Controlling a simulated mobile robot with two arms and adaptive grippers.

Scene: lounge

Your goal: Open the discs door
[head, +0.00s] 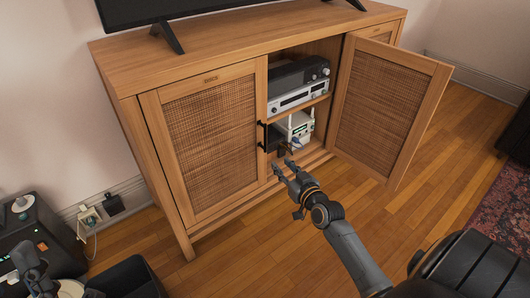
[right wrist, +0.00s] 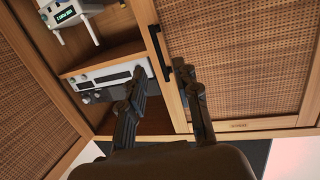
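A wooden cabinet (head: 270,38) has two woven-panel doors. The left door (head: 210,135) is shut and carries a small label (head: 210,79), too small to read. It has a black bar handle (head: 262,136) at its right edge, which also shows in the right wrist view (right wrist: 162,52). The right door (head: 382,100) stands wide open. My right gripper (head: 284,166) is open and empty in front of the cabinet, below and to the right of the handle. In the right wrist view its fingers (right wrist: 160,82) are apart, with the handle just beyond the tips. A dark part of my left arm shows at the lower left.
Behind the open door are a silver and black media unit (head: 298,88) on a shelf and a white router (head: 296,126) below it. A dark side table (head: 40,238) stands at the lower left, near a wall socket. The wooden floor (head: 265,235) before the cabinet is clear.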

